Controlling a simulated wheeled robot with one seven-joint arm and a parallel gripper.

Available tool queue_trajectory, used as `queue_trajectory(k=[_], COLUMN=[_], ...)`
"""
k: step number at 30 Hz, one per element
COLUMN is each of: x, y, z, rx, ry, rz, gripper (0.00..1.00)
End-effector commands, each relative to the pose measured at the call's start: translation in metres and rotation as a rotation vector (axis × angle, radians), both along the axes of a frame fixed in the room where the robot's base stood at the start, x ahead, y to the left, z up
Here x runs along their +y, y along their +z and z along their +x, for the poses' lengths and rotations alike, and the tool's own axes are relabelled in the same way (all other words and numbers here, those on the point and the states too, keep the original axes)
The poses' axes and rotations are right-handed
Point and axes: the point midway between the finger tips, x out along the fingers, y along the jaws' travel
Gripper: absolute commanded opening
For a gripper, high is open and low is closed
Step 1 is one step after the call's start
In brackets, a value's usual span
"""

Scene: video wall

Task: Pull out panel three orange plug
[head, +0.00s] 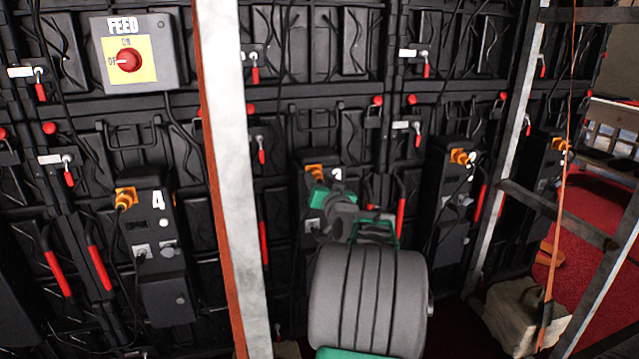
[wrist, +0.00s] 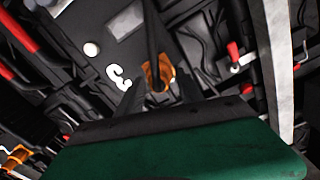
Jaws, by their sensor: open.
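Panel three (head: 308,215) is a dark box on the video wall with a white 3, partly hidden by my arm in the head view. Its orange plug (head: 315,171) sits at the box's upper left, with my gripper (head: 323,183) right in front of it. In the wrist view, the orange plug (wrist: 152,76) shows beside the white 3, between the two dark fingers of my gripper (wrist: 161,84). A dark cable runs from the plug. My gripper is open; I cannot tell whether either finger touches the plug.
Panel four (head: 158,215) is at left with its own orange plug (head: 126,198). Another box (head: 456,200) with an orange plug (head: 462,157) is at right. A pale upright post (head: 225,150) stands left of my arm. A FEED switch box (head: 136,55) is at upper left.

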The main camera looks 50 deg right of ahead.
Motion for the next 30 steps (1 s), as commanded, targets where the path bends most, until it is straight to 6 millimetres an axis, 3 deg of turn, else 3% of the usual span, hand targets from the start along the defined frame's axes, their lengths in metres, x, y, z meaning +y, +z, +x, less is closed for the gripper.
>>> queue_trajectory(k=[2, 17, 30], x=[-0.0002, -0.0006, -0.0006], y=[0.0001, -0.0001, -0.0002], z=[-0.0005, -0.0012, -0.0012], rx=[0.000, 0.001, 0.001], ry=[-0.001, -0.002, -0.002], rz=[0.000, 0.000, 0.000], gripper=[0.42, 0.01, 0.00])
